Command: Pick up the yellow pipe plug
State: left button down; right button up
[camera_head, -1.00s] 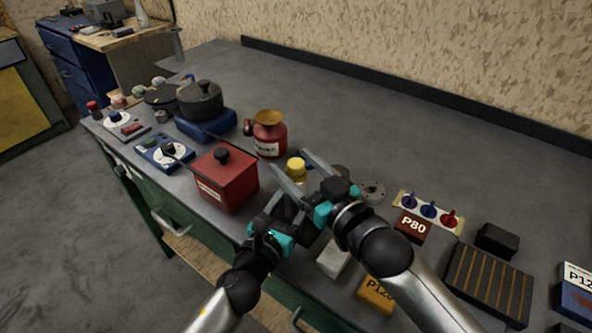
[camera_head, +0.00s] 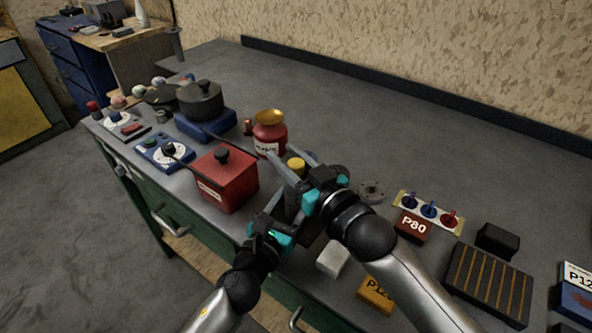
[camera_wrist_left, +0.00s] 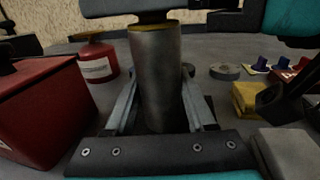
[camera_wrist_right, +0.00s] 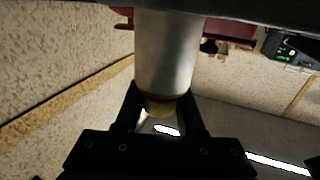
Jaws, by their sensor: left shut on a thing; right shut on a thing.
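The yellow pipe plug (camera_head: 296,164) sits at the upper end of a grey metal pipe (camera_wrist_left: 158,80). In the left wrist view the pipe stands upright, with a yellow band (camera_wrist_left: 150,27) at its top. My left gripper (camera_wrist_left: 160,108) is shut on the pipe; it is partly hidden in the head view. My right gripper (camera_head: 288,160) is at the top of the pipe, its fingers on both sides of the plug. In the right wrist view the fingers (camera_wrist_right: 160,98) are shut on the plug (camera_wrist_right: 160,106), still at the pipe's end.
A red canister with a brass bowl (camera_head: 270,135) is just behind. A white block (camera_head: 332,258), a yellow P120 box (camera_head: 376,296) and a P80 box (camera_head: 412,226) lie right. The back of the table is clear.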

grip_shut()
jog(key=shift+r, duration=0.1)
notch_tip(320, 180, up, 10)
dwell(0.6)
pick_arm(q)
jog(key=shift+c, duration=0.8)
grip_release()
jog(key=shift+s+f, duration=0.1)
jog(key=shift+s, duration=0.05)
